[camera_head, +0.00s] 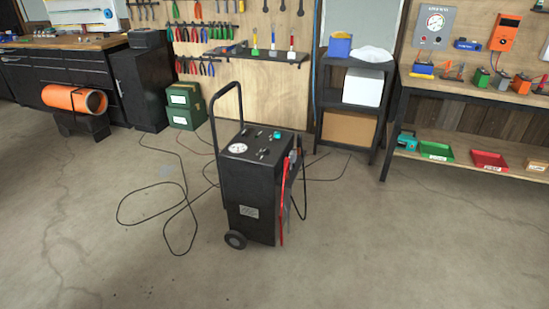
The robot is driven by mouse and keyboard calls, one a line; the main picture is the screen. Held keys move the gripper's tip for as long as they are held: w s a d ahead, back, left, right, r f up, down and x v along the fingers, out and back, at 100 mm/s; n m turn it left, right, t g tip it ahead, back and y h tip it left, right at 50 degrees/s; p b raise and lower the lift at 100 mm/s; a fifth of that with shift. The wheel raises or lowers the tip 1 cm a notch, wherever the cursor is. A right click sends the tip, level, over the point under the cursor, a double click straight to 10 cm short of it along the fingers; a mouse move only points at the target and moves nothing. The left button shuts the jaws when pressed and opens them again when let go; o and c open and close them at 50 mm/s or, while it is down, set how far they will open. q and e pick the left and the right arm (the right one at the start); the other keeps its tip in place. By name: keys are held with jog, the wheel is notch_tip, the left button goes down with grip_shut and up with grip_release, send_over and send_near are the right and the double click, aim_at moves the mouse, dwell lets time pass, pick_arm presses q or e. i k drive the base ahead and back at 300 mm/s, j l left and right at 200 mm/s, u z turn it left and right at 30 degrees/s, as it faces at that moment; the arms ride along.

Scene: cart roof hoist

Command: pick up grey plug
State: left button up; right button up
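I cannot make out a grey plug for certain in the head view. A black wheeled cart (249,190) stands upright on the floor in the middle, with a round dial, small knobs and a teal part on its top. Red and black cables (283,215) hang down its right side, and small greyish parts there are too small to tell. A thin black cord (150,222) lies in loops on the floor left of the cart; no plug is clear on it. Neither of my grippers is in view.
A workbench (484,98) with coloured devices and trays stands at the right. A black shelf unit (350,62), green boxes (184,105) and an orange cylinder (75,100) stand along the back. The floor (400,250) in front of the cart is clear.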

aim_at(294, 156)
jog(key=u, duration=2.45)
jog(key=z, duration=2.45)
jog(key=i+u, duration=0.1)
jog(key=u, duration=0.4)
jog(key=i+l+u, duration=0.3)
jog(key=i+l, duration=0.15)
jog(key=l, duration=0.15)
jog(key=i+l+u, duration=0.15)
jog(key=l, duration=0.15)
jog(key=i+l+u, duration=0.1)
jog(key=l, duration=0.25)
jog(key=i+l+u, duration=0.15)
jog(key=i+l, duration=0.1)
jog(key=l, duration=0.1)
